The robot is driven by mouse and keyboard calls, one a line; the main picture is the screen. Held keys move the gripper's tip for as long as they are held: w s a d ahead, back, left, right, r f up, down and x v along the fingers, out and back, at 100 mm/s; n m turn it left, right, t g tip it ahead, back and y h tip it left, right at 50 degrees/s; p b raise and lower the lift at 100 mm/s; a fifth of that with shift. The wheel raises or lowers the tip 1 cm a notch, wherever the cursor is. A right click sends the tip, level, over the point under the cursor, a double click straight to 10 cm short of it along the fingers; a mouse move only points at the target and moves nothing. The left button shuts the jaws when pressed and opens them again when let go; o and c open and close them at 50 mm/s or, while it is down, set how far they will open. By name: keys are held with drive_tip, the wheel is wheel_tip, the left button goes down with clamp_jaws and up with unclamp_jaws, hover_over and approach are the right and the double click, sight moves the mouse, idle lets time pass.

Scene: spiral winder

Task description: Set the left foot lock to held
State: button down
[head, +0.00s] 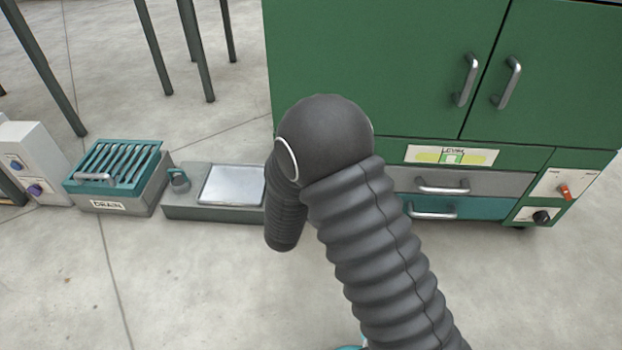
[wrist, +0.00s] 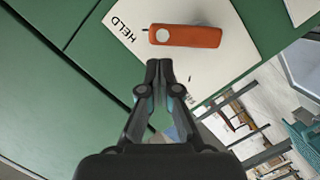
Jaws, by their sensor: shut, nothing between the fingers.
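In the wrist view an orange lever (wrist: 187,36) sits on a white plate (wrist: 190,68) fixed to a green face. The lever has a pale round spot at its left end, and that end is beside a small tick and the word HELD. Another tick shows lower on the plate. My gripper (wrist: 160,65) is shut and empty, with its fingertips over the plate, just below the lever's left end in the picture. I cannot tell whether they touch the plate. In the head view my dark arm hides this plate and my gripper.
The green cabinet (head: 380,60) has two door handles, a grey drawer (head: 480,182) and a teal drawer (head: 475,208). Another orange lever (head: 565,191) is on its right panel. A drain box (head: 118,180) and a low tray unit (head: 215,212) stand left. Front floor is clear.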

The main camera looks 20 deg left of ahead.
drive_tip(key=s+a+r, duration=0.1)
drive_tip(key=s+r, duration=0.2)
drive_tip(key=s, duration=0.7)
drive_tip(key=shift+s+a+r, duration=0.2)
drive_tip(key=shift+a+r, duration=0.15)
drive_tip(key=shift+a, duration=0.05)
